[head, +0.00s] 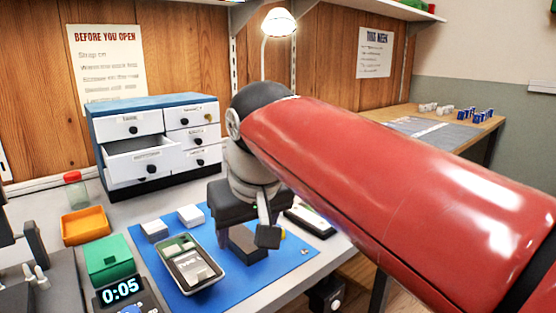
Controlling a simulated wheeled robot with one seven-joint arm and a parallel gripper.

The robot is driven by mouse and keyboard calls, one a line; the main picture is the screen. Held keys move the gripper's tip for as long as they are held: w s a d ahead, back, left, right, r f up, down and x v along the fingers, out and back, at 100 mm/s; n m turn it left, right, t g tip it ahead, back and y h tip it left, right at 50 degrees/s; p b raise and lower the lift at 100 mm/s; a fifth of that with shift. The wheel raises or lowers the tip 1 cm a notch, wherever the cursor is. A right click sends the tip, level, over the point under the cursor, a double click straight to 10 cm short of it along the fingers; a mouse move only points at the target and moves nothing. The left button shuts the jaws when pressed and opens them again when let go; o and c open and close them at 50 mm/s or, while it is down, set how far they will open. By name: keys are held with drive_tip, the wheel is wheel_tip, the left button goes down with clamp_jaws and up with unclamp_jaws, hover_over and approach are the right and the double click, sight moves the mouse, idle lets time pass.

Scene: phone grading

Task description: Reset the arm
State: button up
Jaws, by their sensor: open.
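My gripper (262,232) hangs low over the right part of the blue mat (285,264), its dark fingers pointing down. It looks empty, though the arm hides part of it and one finger is hard to make out. A dark block shape (245,243) shows beside the finger; I cannot tell whether they touch. My red arm reaches in from the right and covers much of the view.
Two small white boxes (190,215) stand behind the device. A dark flat item with a white top (310,222) lies right of the gripper. An orange tray (85,226), a green box (108,260) and a timer (122,291) stand left. The drawer cabinet (160,110) has one drawer pulled out.

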drive_tip(key=s+d+f+m+h, duration=0.1)
drive_tip(key=s+d+f+m, duration=0.1)
drive_tip(key=s+d+f, duration=0.3)
drive_tip(key=s+d+f+m+t+h, duration=0.1)
drive_tip(key=s+d+f+m, duration=0.2)
drive_tip(key=d+f, duration=0.9)
drive_tip(key=s+d, duration=0.3)
drive_tip(key=shift+s+d+f+m, duration=0.15)
drive_tip(key=shift+f+m, duration=0.05)
drive_tip(key=shift+m, duration=0.1)
drive_tip(key=shift+o, duration=0.5)
